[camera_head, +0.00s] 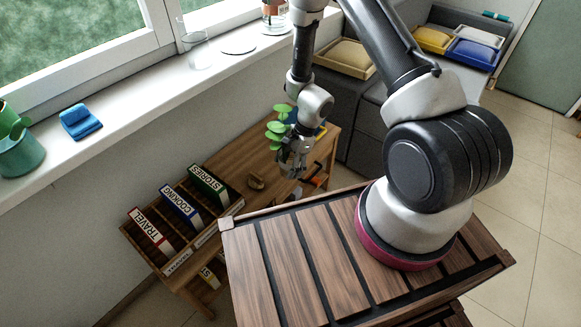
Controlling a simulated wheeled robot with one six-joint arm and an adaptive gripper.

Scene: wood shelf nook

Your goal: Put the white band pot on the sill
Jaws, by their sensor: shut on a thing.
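My gripper (293,168) is at the end of the arm, pointing down above the right part of the low wooden table. It is shut on a potted plant with round green leaves (276,128), which I take to be the white band pot. The fingers hide most of the pot's body, so its band cannot be made out. The white sill (135,108) runs under the window, to the left of and higher than the gripper. The pot is apart from the sill.
On the sill are a green pot (22,158), a blue folded item (80,122), a clear glass (196,52), a flat white disc (239,46) and a jar (276,14). Bare sill lies between blue item and glass. The wooden table (232,152) holds a book rack (133,226).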

